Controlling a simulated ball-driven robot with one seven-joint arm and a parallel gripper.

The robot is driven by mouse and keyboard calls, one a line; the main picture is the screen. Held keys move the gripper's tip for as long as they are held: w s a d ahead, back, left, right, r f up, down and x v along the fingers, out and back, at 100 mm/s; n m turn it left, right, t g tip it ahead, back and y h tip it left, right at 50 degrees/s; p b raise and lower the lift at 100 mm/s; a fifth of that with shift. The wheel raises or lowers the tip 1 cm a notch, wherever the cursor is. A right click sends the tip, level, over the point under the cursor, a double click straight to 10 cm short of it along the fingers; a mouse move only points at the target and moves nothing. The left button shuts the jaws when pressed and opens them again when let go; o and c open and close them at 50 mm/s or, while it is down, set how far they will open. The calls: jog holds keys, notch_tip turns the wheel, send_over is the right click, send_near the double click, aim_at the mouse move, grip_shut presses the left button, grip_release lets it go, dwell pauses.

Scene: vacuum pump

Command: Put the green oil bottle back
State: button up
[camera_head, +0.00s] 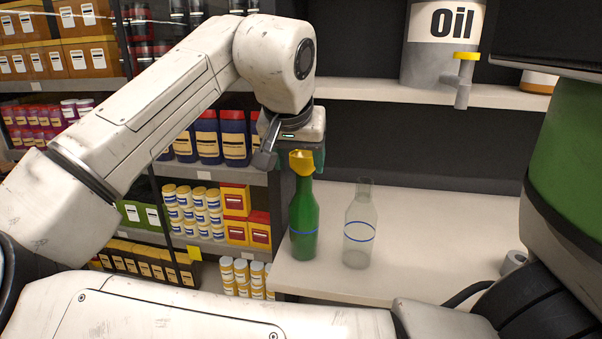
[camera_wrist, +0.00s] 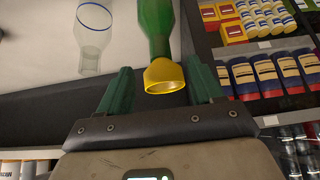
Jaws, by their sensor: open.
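The green oil bottle (camera_head: 304,222) stands upright near the left edge of the white counter (camera_head: 430,291), with a yellow cap (camera_head: 302,163) on top and a blue line around its body. In the wrist view the bottle (camera_wrist: 156,22) shows its yellow cap (camera_wrist: 164,76) between my gripper's two green fingers. My gripper (camera_head: 297,156) is at the bottle's top in the head view. In the wrist view my gripper (camera_wrist: 163,88) is open, with gaps on both sides of the cap. A clear glass bottle (camera_head: 359,228) with a blue line stands just right of the green one.
A grey oil container (camera_head: 432,45) with a yellow-handled tap (camera_head: 463,75) stands on the shelf above the counter. Shelves of jars, bottles and boxes (camera_head: 200,210) fill the left side. The counter right of the clear bottle is mostly free.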

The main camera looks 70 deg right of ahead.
jog(key=v, duration=0.5)
